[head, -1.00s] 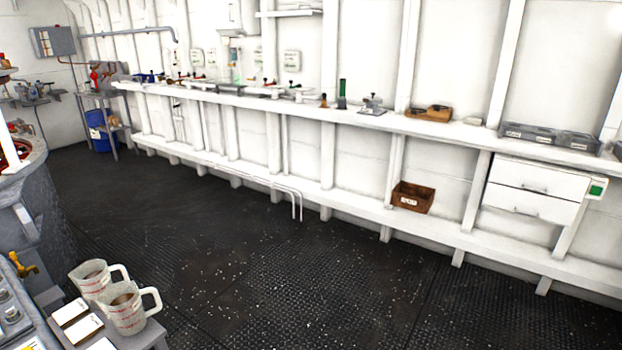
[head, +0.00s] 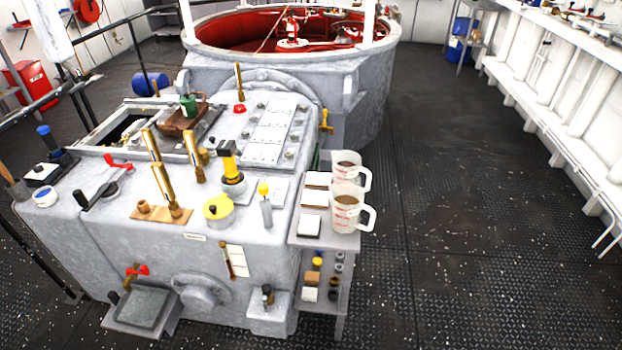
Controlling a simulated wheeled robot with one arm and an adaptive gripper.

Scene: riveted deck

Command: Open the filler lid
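A grey machine housing (head: 150,240) fills the left and middle of the head view. On its top, near the front right, is a round yellow cap (head: 217,208) with a small dark mark. It looks like the filler lid, and it appears shut, but no label on it is readable. A yellow and black fitting (head: 230,165) stands just behind it. Brass upright fittings (head: 165,185) stand to its left. My gripper is not in view.
A small side table (head: 330,240) with two measuring jugs (head: 347,205) adjoins the housing's right side. A rectangular opening (head: 120,130) lies at the back left of the top. Dark deck floor (head: 450,220) is clear to the right, up to the white wall bench (head: 545,75).

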